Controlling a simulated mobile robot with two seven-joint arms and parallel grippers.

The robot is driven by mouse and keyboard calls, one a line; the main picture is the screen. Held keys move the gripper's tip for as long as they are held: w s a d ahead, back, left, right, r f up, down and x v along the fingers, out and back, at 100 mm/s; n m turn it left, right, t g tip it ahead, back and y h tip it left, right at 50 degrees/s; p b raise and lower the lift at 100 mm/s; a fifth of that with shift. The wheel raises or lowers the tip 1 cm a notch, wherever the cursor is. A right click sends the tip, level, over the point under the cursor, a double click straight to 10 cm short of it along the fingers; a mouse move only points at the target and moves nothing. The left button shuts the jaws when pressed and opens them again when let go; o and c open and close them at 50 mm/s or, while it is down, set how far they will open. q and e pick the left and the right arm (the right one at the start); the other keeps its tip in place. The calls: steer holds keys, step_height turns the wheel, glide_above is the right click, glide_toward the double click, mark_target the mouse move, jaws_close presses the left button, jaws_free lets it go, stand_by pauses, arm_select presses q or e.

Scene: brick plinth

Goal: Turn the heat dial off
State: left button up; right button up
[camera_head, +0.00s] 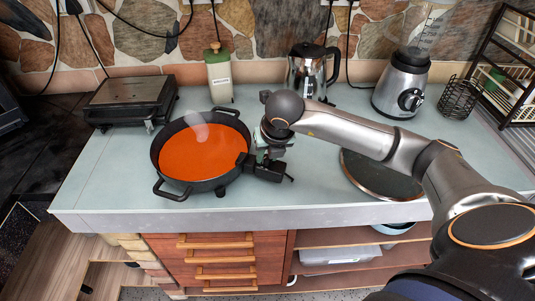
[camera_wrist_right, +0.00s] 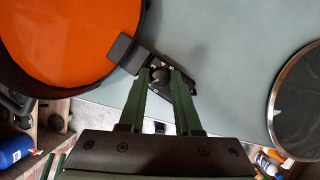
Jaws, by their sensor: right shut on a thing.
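A dark electric pan (camera_head: 165,165) filled with orange-red liquid stands on the counter at left of centre. Its black heat control (camera_head: 268,172) is plugged into the pan's right side, and also shows in the right wrist view (camera_wrist_right: 122,50). The round dark heat dial (camera_wrist_right: 161,75) sits on that control, with pale markings beside it. My right gripper (camera_wrist_right: 160,84) points down at it, its green fingers shut on the dial's sides. In the head view my right gripper (camera_head: 271,152) partly hides the dial. The dial's exact setting cannot be read. My left gripper is not in view.
A kettle (camera_head: 308,75), a blender (camera_head: 402,85), a green-and-cream bottle (camera_head: 219,80) and a grill (camera_head: 130,100) stand behind. Counter in front of the control is clear.

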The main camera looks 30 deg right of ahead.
jaws_close()
steer(key=shift+d+f+n+b, duration=0.15)
steer(key=shift+n+b, duration=0.35)
steer(key=shift+b, duration=0.35)
steer(key=n+y+b, duration=0.1)
steer(key=n+b, duration=0.1)
steer(key=shift+f+b, duration=0.1)
steer(key=shift+b, duration=0.25)
steer(key=shift+n+y+b, duration=0.4)
steer(key=shift+n+b, duration=0.65)
steer(key=shift+n, duration=0.15)
steer(key=shift+r+n+y+b, duration=0.25)
steer(key=shift+n+y+b, duration=0.4)
steer(key=shift+n, duration=0.55)
steer(key=shift+d, duration=0.1)
